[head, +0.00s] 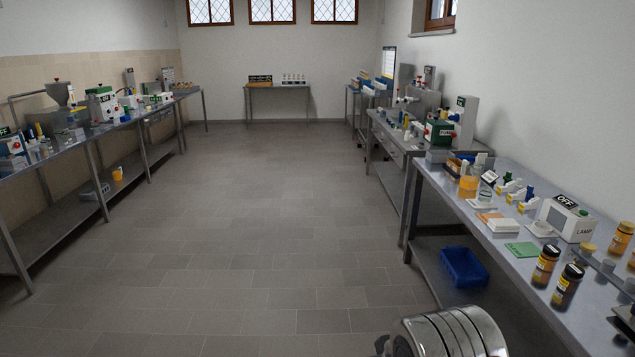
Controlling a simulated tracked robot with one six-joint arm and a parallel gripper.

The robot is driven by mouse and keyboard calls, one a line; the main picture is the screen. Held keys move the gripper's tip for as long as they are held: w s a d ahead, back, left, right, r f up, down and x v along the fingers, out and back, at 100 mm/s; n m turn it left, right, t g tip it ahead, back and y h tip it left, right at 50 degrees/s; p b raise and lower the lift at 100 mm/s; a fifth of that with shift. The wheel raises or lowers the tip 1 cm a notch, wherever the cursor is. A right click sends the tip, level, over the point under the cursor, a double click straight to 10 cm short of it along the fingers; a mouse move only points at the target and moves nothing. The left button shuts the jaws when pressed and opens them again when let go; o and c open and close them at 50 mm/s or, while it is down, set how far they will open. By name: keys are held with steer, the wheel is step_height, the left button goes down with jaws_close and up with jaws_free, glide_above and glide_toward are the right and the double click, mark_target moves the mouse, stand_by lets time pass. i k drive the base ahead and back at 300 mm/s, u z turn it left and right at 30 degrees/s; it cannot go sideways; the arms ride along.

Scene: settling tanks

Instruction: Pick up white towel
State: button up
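A small flat white piece (502,226) lies on the right steel bench, just in front of an orange-and-white flat piece (488,216) and left of a green square (522,249). It may be the white towel, but it is too small to tell cloth from paper. No other towel can be made out. A ribbed metal part of my own body shows at the bottom right. My gripper's fingertips are not in the picture.
The right bench (437,187) also holds a lamp box (566,219), brown jars (546,264) and small bottles. A blue bin (463,267) sits on its lower shelf. Crowded benches line the left wall. The tiled floor (255,220) between is clear.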

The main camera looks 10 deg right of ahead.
mark_target(495, 225)
steer(key=z, duration=0.2)
steer(key=i, duration=1.45)
steer(key=z, duration=0.45)
steer(key=i, duration=0.75)
steer(key=z, duration=0.6)
steer(key=i, duration=1.2)
steer(key=z, duration=0.35)
